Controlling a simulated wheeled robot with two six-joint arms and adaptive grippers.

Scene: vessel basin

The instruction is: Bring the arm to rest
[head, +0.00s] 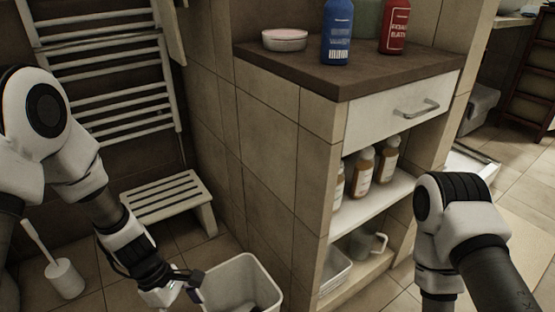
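My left arm comes in from the left and reaches down. Its gripper (187,290) is at the lower middle-left, beside the left rim of a pale open bin (243,268). The fingers are small and dark here, and I cannot tell whether they are apart or closed. I see nothing clearly held in them. My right arm stands at the lower right in front of the cabinet (400,110), bent downward. Its gripper is out of the frame.
A slatted stool (163,197) and a toilet brush in its holder (65,278) stand left. Blue (338,32) and red (394,27) bottles and a round dish (285,40) are on the cabinet top. Several bottles (362,165) and a mug (368,243) sit on its shelves.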

